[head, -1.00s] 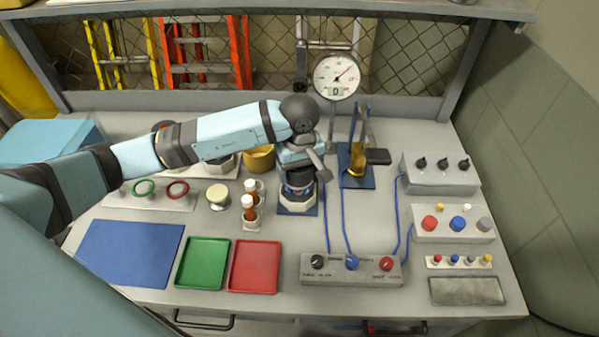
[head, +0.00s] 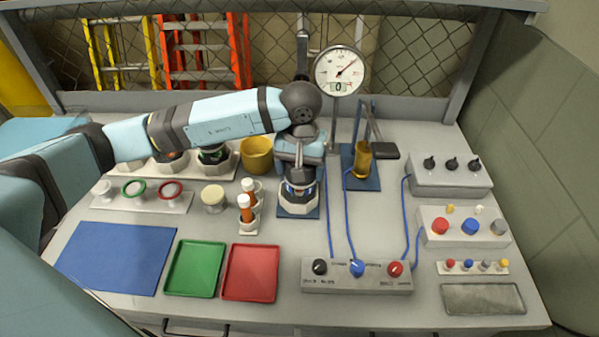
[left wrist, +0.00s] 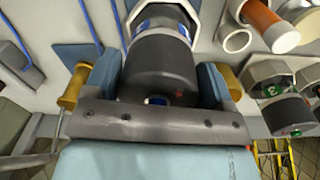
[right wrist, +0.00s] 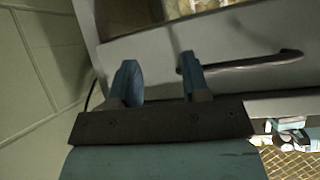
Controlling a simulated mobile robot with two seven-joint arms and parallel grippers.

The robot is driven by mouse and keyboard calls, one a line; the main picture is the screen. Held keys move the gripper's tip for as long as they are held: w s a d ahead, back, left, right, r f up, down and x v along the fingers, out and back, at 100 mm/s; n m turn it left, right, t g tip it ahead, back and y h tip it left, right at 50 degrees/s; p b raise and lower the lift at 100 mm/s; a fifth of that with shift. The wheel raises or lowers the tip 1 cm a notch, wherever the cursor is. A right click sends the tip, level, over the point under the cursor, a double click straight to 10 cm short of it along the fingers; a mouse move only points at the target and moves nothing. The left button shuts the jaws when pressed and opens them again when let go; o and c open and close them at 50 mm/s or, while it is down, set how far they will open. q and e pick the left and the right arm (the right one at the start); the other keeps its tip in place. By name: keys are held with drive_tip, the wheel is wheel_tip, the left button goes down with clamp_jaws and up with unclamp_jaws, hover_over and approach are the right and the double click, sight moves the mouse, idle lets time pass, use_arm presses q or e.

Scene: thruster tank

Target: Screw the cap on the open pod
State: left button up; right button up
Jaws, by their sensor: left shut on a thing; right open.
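A white pod with a blue band (head: 299,203) stands upright on a small blue base plate (head: 312,213) near the middle of the bench. My left gripper (head: 299,180) points down over it. In the left wrist view its fingers (left wrist: 160,80) are shut on a dark round cap (left wrist: 158,65), with the pod's white rim and blue band (left wrist: 165,20) right beyond it. The cap is in line with the pod, but I cannot tell whether it is fully seated. My right gripper (right wrist: 160,78) is open and empty, in front of the bench near a drawer handle.
Other pods (head: 214,156) stand in a rack behind my left arm, beside a yellow cup (head: 257,154). A gauge (head: 338,72) and yellow cylinder (head: 362,160) are behind right. A control box (head: 357,276) lies in front.

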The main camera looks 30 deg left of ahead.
use_arm(q)
drive_tip(key=shift+f+m+b, duration=0.15)
drive_tip(key=shift+m+b, duration=0.4)
drive_tip(key=shift+m, duration=0.05)
drive_tip(key=shift+d+f+m+b, duration=0.1)
drive_tip(key=shift+m+b, duration=1)
drive_tip(key=shift+b, duration=0.05)
drive_tip(key=shift+f+m+b, duration=0.15)
drive_tip(key=shift+m+b, duration=0.85)
drive_tip(key=shift+b, duration=0.1)
drive_tip(key=shift+m+b, duration=0.65)
drive_tip(key=shift+m, duration=0.15)
drive_tip(key=shift+s+r, duration=0.1)
drive_tip(key=shift+r, duration=0.15)
drive_tip(key=o, duration=0.8)
drive_tip(key=shift+d, duration=0.1)
use_arm(e)
drive_tip(key=f, duration=0.3)
drive_tip(key=shift+w+a+f, duration=0.2)
drive_tip(key=shift+w+f, duration=0.1)
drive_tip(key=shift+f, duration=0.05)
use_arm(q)
drive_tip(key=shift+r, duration=0.1)
